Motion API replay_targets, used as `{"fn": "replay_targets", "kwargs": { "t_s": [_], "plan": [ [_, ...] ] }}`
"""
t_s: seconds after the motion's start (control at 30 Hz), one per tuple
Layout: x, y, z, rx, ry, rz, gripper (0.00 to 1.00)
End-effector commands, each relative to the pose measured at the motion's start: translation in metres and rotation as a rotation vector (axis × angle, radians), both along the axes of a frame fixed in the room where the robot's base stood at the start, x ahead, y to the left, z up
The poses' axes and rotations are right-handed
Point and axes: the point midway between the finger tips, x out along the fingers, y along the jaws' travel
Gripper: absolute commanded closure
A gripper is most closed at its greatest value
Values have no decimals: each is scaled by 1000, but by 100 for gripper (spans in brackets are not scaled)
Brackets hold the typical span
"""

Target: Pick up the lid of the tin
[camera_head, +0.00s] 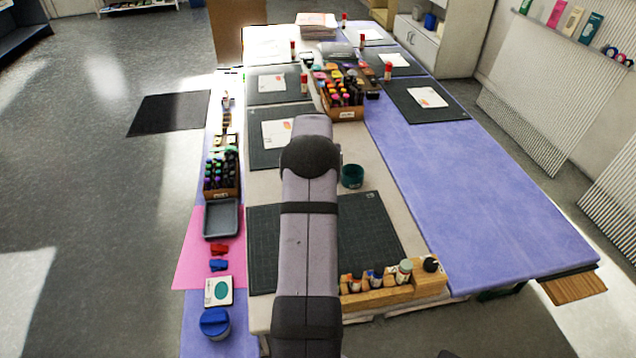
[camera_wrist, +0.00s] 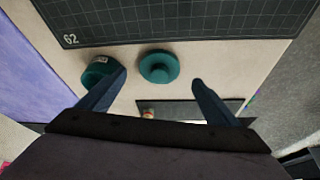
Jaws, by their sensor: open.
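The lid (camera_wrist: 159,67) is a round teal disc with a raised knob. It lies flat on the pale table in the wrist view, beside and apart from the tin. The teal tin (camera_wrist: 90,75) stands to its left, partly covered by my left finger. In the head view the tin (camera_head: 352,177) stands just right of my arm, and the lid is hidden there, seemingly behind the arm. My gripper (camera_wrist: 160,78) is open and empty, its fingertips to either side of the lid in the picture. Its height above the lid is hard to tell.
A dark cutting mat (camera_wrist: 180,18) lies close to the lid. A wooden block with bottles (camera_head: 385,292) stands at the table's near edge. A marker box (camera_head: 345,112) stands farther back. The purple table (camera_head: 480,190) at right is mostly clear.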

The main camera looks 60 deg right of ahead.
Motion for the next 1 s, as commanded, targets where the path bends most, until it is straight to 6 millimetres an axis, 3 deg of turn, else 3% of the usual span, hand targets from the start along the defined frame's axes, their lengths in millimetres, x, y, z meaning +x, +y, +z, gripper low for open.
{"fn": "replay_targets", "kwargs": {
  "t_s": [0.27,0.63,1.0],
  "plan": [
    [2,-3,-7,1,1,0,15],
    [9,-15,-42,1,1,0,15],
    [10,-18,-49,-1,0,1,15]
  ]
}}
